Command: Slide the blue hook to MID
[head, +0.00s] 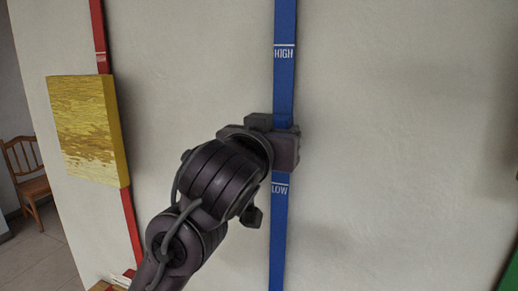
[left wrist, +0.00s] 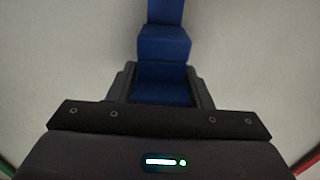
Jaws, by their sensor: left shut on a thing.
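A blue rail (head: 284,70) runs up the white wall, with a HIGH mark (head: 284,53) above and a LOW mark (head: 280,188) below. My left gripper (head: 272,125) is at the rail between these two marks, a little above LOW. In the left wrist view the gripper (left wrist: 162,85) has a finger on each side of the blue hook (left wrist: 164,45) and is shut on it. The hook is hidden behind my gripper in the head view. No MID mark is visible; my gripper covers that stretch of rail. My right gripper is not in view.
A red rail (head: 132,225) runs up the wall to the left, with a yellow painted panel (head: 88,130) in front of it. A wooden chair (head: 28,170) stands at the far left. A green edge (head: 508,278) shows at bottom right. The wall beside the blue rail is bare.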

